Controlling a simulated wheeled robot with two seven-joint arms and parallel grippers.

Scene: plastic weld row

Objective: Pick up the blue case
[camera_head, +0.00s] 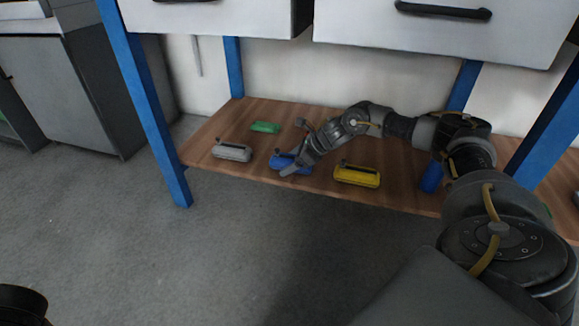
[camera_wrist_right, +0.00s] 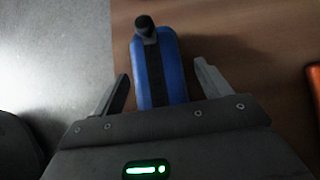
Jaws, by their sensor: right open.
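The blue case (camera_head: 296,169) lies on the low wooden shelf, between a grey case and a yellow case. My right gripper (camera_head: 285,165) is at the blue case and partly hides it in the head view. In the right wrist view the blue case (camera_wrist_right: 172,70) has a black band along its middle and a black knob at its far end. The open fingers of my right gripper (camera_wrist_right: 160,88) stand on either side of it, with a gap on both sides. My left gripper is not in view.
The grey case (camera_head: 232,152) is to the left, the green case (camera_head: 265,127) behind, and the yellow case (camera_head: 357,176) to the right. A blue object (camera_head: 431,178) stands farther right. White drawers (camera_head: 440,30) hang above the wooden shelf (camera_head: 215,127). A blue post (camera_head: 150,110) is at left.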

